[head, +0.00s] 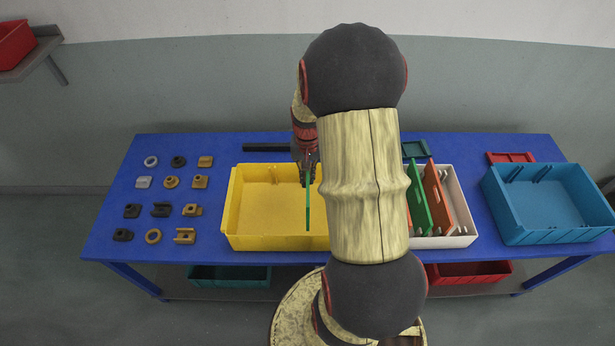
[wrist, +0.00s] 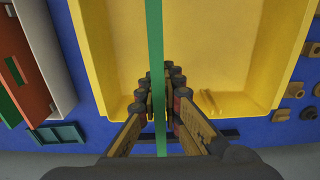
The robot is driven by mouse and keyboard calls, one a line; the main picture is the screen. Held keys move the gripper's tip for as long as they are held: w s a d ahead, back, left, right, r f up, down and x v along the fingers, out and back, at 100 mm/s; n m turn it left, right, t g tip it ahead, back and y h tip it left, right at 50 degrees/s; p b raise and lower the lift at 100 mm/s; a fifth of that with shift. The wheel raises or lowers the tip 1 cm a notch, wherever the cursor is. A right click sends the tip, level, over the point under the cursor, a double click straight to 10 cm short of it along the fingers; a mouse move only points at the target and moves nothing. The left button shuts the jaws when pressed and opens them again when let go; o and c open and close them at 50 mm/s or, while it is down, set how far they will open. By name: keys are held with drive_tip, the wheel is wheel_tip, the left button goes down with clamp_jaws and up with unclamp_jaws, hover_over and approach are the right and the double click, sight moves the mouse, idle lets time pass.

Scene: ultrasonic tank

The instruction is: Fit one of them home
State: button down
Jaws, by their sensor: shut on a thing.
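My gripper (head: 309,168) is shut on a thin green divider (head: 308,208), seen nearly edge-on, over the yellow bin (head: 232,215). In the wrist view the divider (wrist: 155,45) runs as a narrow green strip between my fingers (wrist: 161,100). Whether it touches the bin cannot be told. Small paired ribs (wrist: 208,100) show on a wall of the yellow bin. Another green divider (head: 418,200) and an orange divider (head: 438,197) stand in the white crate (head: 463,205). The blue bin (head: 545,228) at the right has ribs on its back wall. My arm hides the yellow bin's right part.
Several small grey, black and orange parts (head: 161,210) lie in rows on the blue table (head: 125,180) at the left. A dark bar (head: 265,147) lies behind the yellow bin. A teal tray (head: 415,149) and a red tray (head: 510,157) lie at the back.

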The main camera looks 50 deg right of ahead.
drive_tip(key=shift+f, duration=0.1)
drive_tip(key=shift+f+b, duration=3.85)
drive_tip(key=shift+f, duration=2.95)
drive_tip(key=c, duration=1.9)
unclamp_jaws()
wheel_tip(320, 180, up, 12)
